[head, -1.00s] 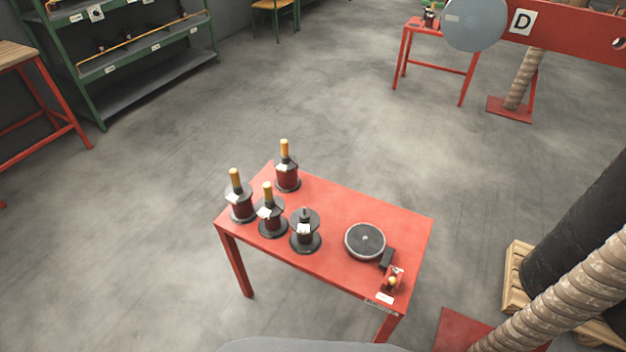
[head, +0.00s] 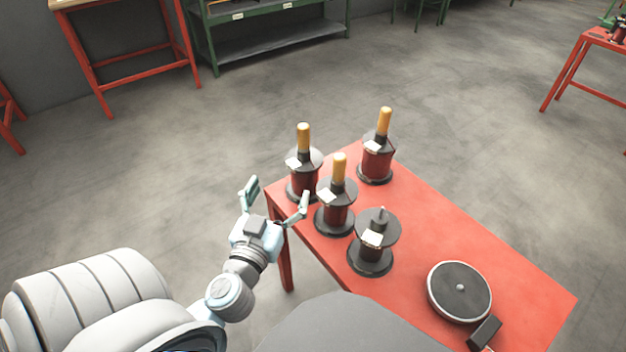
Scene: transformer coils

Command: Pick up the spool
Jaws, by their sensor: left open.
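Several spools stand upright on the red table in the head view. Three have a dark red winding and an orange-yellow top: a left one (head: 305,181), a front one (head: 337,213) and a back one (head: 377,160). A black spool (head: 371,258) without an orange top stands nearer to me. All carry white labels. My left gripper (head: 277,194) is open and empty at the table's left corner. Its right finger is close to the left and front spools; whether it touches one I cannot tell. My right gripper is out of view.
The red table (head: 520,283) also holds a round black turntable (head: 459,291) with a small black box (head: 484,332) beside it. A wooden-topped red table (head: 115,15) and a green shelf (head: 280,38) stand at the back. The floor left of the table is clear.

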